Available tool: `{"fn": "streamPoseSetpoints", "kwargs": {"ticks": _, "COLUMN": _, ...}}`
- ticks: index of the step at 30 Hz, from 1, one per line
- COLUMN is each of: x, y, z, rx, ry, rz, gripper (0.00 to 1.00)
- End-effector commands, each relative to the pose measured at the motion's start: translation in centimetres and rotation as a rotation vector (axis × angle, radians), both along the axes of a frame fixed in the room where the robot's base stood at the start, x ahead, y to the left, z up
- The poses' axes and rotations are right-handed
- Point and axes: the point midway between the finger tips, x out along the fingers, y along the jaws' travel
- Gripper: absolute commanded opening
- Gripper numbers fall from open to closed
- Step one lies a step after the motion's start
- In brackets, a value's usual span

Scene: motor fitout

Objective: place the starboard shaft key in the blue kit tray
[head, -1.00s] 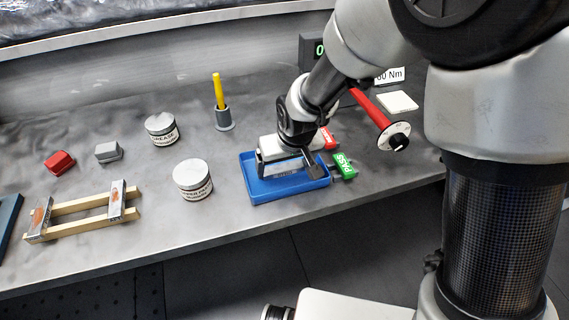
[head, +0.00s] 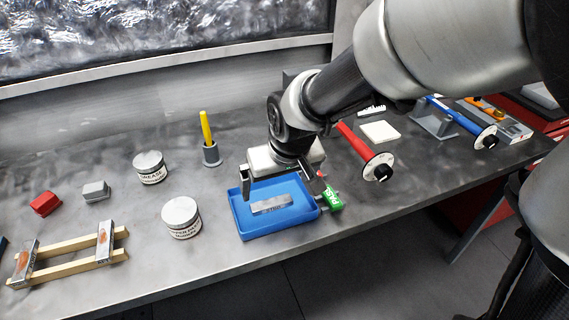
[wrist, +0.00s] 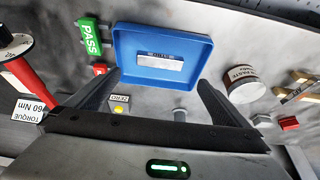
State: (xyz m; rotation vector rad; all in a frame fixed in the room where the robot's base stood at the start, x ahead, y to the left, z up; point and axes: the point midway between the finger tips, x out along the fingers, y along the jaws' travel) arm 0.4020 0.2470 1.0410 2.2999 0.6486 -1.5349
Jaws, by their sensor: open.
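The blue kit tray (head: 245,229) stands near the front edge of the bench; it also shows in the wrist view (wrist: 205,65). A grey metal key (head: 272,204) with small lettering lies flat on the tray floor, and it shows in the wrist view (wrist: 160,60). The lettering is too small to read. My gripper (head: 283,190) is open and empty, above the tray and the key, apart from both. In the wrist view the fingers (wrist: 158,90) are spread wide with nothing between them.
A green PASS tag (head: 332,197) sits at the tray's right. A red-handled torque tool (head: 358,148) lies beyond it. Two tins stand left, one the grease tin (head: 150,167), the other nearer (head: 181,217). A yellow marker (head: 207,128) stands upright behind. Wooden rails (head: 70,265) lie far left.

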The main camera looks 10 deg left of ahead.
Motion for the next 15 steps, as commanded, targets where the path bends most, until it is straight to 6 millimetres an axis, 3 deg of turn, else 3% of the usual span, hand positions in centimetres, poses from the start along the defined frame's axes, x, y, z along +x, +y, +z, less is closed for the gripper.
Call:
{"fn": "streamPoseSetpoints", "kwargs": {"ticks": 8, "x": -0.6, "y": -0.6, "z": 1.7, "rx": -0.001, "ry": -0.001, "rz": -0.003, "gripper": 1.00}}
{"fn": "streamPoseSetpoints", "kwargs": {"ticks": 10, "x": -0.5, "y": -1.7, "z": 2.6, "rx": 0.001, "ry": -0.008, "rz": -0.024, "gripper": 1.00}}
{"fn": "streamPoseSetpoints", "kwargs": {"ticks": 13, "x": -0.8, "y": -5.5, "z": 5.0, "rx": 0.003, "ry": -0.026, "rz": -0.094, "gripper": 1.00}}
{"fn": "streamPoseSetpoints", "kwargs": {"ticks": 15, "x": -1.7, "y": -9.5, "z": 7.3, "rx": 0.006, "ry": -0.043, "rz": -0.170, "gripper": 1.00}}
